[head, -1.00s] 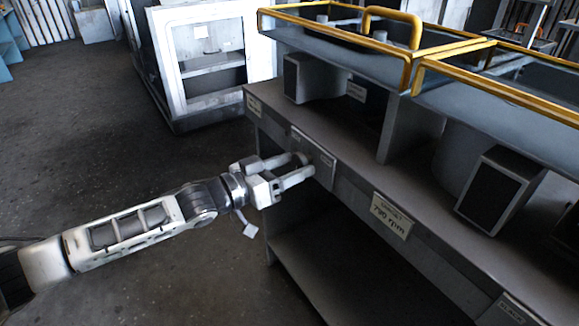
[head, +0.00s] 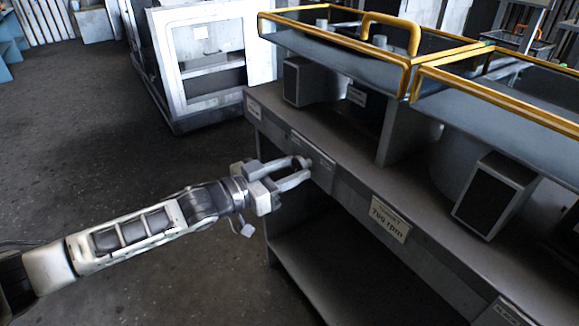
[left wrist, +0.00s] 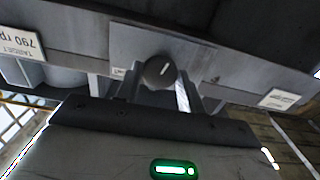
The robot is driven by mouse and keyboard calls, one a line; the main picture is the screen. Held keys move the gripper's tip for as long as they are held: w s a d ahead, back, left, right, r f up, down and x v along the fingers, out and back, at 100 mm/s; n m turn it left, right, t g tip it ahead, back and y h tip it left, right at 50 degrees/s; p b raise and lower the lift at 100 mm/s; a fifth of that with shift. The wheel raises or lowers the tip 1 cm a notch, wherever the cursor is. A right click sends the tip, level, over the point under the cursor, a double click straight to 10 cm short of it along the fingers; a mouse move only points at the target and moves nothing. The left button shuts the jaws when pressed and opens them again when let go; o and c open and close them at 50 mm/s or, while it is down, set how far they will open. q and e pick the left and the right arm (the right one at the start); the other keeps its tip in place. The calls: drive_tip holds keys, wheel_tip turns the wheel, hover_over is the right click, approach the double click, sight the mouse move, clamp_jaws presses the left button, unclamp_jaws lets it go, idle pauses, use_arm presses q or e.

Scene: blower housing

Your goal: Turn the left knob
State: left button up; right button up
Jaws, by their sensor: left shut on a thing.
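The left knob (left wrist: 159,71) is a round dark knob with a pale pointer line, on a grey plate on the bench's front edge. In the left wrist view it sits between the finger ends, and its pointer line is slightly tilted. In the head view my left gripper (head: 300,171) reaches the plate (head: 318,172) from the left, shut on the knob, which the fingers mostly hide. A label reading "TARGET 790 rpm" (head: 390,218) is on the bench front right of the plate; it also shows upside down in the left wrist view (left wrist: 20,42). My right gripper is not in view.
The grey bench (head: 365,165) carries dark-fronted boxes (head: 495,193) and yellow-framed clear housings (head: 340,50) above. Another label (head: 254,107) is at its left end. A pale cabinet (head: 205,65) stands behind. The floor left of the bench is open.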

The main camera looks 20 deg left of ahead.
use_arm(q)
drive_tip(key=shift+r+m+p, duration=0.1)
drive_tip(key=shift+m+p, duration=0.3)
drive_tip(key=shift+m, duration=1.7)
drive_tip(key=shift+m+p, duration=0.3)
drive_tip(key=shift+p, duration=0.05)
drive_tip(key=o, duration=1)
drive_tip(key=shift+c, duration=0.2)
drive_tip(key=shift+s+a, duration=0.1)
